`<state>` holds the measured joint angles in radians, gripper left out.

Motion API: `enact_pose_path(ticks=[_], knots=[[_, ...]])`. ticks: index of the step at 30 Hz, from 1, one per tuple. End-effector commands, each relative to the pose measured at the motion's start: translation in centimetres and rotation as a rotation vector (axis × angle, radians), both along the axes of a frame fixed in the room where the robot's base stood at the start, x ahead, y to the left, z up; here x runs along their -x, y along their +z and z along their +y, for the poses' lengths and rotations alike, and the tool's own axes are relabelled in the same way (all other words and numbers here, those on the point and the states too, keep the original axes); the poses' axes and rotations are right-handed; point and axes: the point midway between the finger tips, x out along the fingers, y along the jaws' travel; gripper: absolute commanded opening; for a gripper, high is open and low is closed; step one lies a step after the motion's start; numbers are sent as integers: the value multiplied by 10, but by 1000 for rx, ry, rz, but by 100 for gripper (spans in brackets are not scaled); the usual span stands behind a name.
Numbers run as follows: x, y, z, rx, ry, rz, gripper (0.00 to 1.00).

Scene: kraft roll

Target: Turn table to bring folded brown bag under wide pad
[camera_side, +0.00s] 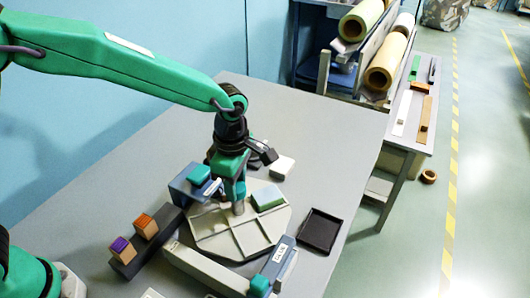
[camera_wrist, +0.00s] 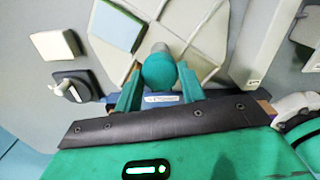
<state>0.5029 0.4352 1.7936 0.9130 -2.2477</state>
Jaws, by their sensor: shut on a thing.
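The turntable (camera_side: 215,238) is a pale many-sided plate with raised dividers; it also shows in the wrist view (camera_wrist: 205,45). A block with a light blue-green top (camera_side: 268,197) sits on its far right part, also in the wrist view (camera_wrist: 115,27). My gripper (camera_side: 238,196) is over the plate, its fingers shut around an upright round knob, green in the wrist view (camera_wrist: 159,72), with a grey post below. I cannot make out a folded brown bag. A dark blue unit with a teal top (camera_side: 199,174) stands at the plate's far left; I cannot tell whether it carries the wide pad.
A dark rack (camera_side: 150,243) holds orange-topped and purple-topped wooden blocks at left. A black tray (camera_side: 321,230) lies right of the plate, a white block (camera_side: 282,167) behind it. A labelled grey-blue bar (camera_side: 281,260) stands in front.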

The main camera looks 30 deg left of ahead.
Motion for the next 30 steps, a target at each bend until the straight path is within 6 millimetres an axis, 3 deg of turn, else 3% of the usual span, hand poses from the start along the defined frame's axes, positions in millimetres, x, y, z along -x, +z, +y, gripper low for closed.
enact_pose_path(ticks=[30], knots=[[0, 2, 0, 1, 506, -1, 0]])
